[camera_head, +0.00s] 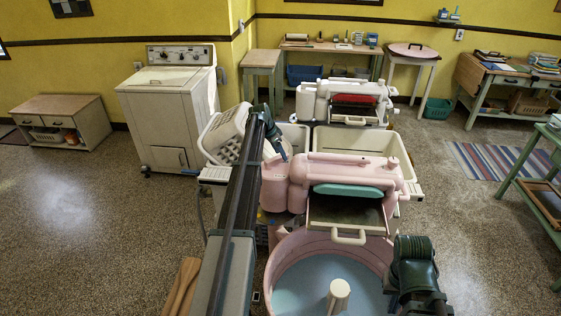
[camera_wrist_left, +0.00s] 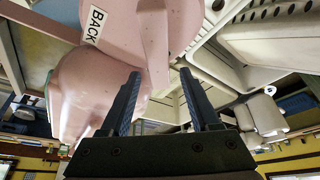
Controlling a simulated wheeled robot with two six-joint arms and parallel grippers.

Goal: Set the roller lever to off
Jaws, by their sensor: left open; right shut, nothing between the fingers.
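The pink wringer head (camera_head: 345,172) with its teal roller cover (camera_head: 348,190) stands over the pink tub (camera_head: 318,246). In the left wrist view its pink housing (camera_wrist_left: 75,85) fills the upper left, and a white label (camera_wrist_left: 95,25) reads "BACK". A narrow pink lever (camera_wrist_left: 154,40) hangs along the rounded housing. My left gripper (camera_wrist_left: 160,74) is open, with the lever's end seen between its fingertips; contact cannot be told. In the head view my left arm reaches to the left side of the wringer head. My right gripper is not visible; only part of its arm shows.
A second wringer with a red cover (camera_head: 354,101) stands behind, beside pale rinse tubs (camera_head: 330,146). A white basket (camera_head: 228,130) is close to my left wrist. A white washer (camera_head: 170,105) stands at the left.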

